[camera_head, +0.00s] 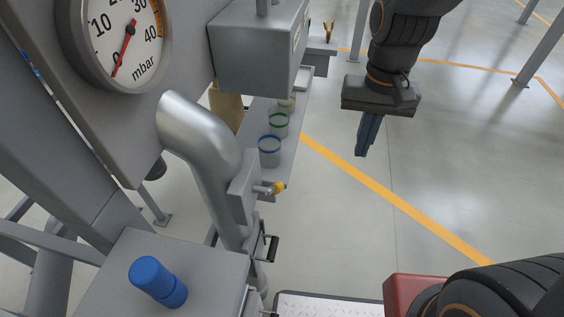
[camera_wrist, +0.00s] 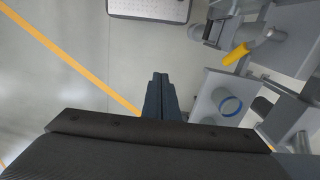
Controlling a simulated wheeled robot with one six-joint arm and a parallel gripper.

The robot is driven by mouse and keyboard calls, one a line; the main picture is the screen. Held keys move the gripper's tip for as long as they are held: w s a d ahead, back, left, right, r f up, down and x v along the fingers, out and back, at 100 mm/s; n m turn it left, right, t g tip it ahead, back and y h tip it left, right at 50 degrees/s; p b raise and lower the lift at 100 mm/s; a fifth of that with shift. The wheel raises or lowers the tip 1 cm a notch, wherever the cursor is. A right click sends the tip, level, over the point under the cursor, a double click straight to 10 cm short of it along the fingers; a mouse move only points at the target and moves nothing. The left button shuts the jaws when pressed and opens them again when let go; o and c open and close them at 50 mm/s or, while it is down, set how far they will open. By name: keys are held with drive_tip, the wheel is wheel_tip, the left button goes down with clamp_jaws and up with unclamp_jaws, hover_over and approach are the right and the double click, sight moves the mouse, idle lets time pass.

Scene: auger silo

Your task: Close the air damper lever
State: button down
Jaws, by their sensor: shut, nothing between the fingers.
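The lever with a yellow grip (camera_head: 279,187) sticks out from a small grey plate on the side of the bent metal pipe (camera_head: 203,145). In the wrist view the yellow grip (camera_wrist: 236,54) is at the upper right, angled down and left from its grey pivot. I take it to be the air damper lever. My gripper (camera_head: 361,153) hangs pointing down, to the right of and apart from the lever. Its dark blue fingers also show in the wrist view (camera_wrist: 160,78), shut together with nothing between them. Nothing touches the lever.
A pressure gauge (camera_head: 117,38) and a grey box (camera_head: 258,52) are above. A shelf holds several clear cups with coloured rims (camera_head: 269,150). A blue knob (camera_head: 157,281) is at the lower left. Open floor with a yellow line (camera_head: 400,208) lies right.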

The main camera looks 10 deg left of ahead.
drive_tip(key=w+a+r+p, duration=0.2)
drive_tip(key=a+r+p, duration=0.15)
drive_tip(key=a, duration=1.25)
drive_tip(key=p, duration=0.2)
hover_over(279, 183)
drive_tip(key=w, duration=0.2)
drive_tip(key=shift+g, duration=0.4)
drive_tip(key=f, duration=1.1)
drive_tip(key=shift+s+d, duration=0.1)
drive_tip(key=shift+s, duration=0.15)
drive_tip(key=shift+s+f, duration=0.35)
drive_tip(key=shift+s, duration=0.05)
drive_tip(key=shift+m, duration=0.3)
drive_tip(key=shift+f+g, duration=0.5)
drive_tip(key=shift+s+f, duration=0.25)
drive_tip(key=shift+f, duration=0.15)
